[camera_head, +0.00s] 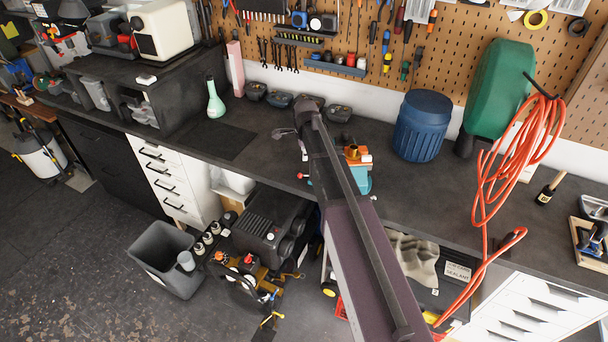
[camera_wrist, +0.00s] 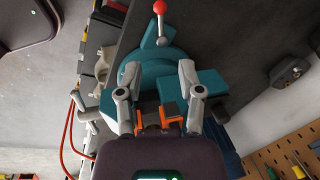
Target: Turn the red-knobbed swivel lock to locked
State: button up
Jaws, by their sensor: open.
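The swivel lock is a short silver lever with a red ball knob (camera_wrist: 160,7), standing out from the teal vise (camera_wrist: 135,72) at the top of the wrist view. In the head view the red knob (camera_head: 302,176) shows left of my arm, by the bench's front edge, with part of the teal vise (camera_head: 361,181) to the right of the arm. My gripper (camera_wrist: 156,84) is open, its grey fingers spread over the vise body. The knob is beyond the fingertips, apart from them. In the head view my arm hides much of the vise and the lever's root.
A blue ribbed bin (camera_head: 423,128) and a green case (camera_head: 497,92) stand behind and right of the vise. An orange cable (camera_head: 487,190) hangs over the bench edge. A green bottle (camera_head: 215,100) stands left. The dark bench top (camera_head: 262,120) left of the arm is largely clear.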

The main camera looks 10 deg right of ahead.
jog(key=shift+w+d+f+b, duration=0.1)
jog(key=shift+w+f+b, duration=0.35)
jog(key=shift+f+b, duration=1.7)
jog(key=shift+w+a+f+b, duration=0.1)
jog(key=shift+w+f+b, duration=0.3)
jog(key=shift+f+b, duration=1.75)
jog(key=shift+w+d+f+b, duration=0.1)
jog(key=shift+w+f+b, duration=0.35)
jog(key=shift+f+b, duration=1.7)
jog(key=shift+f, duration=0.15)
grip_shut()
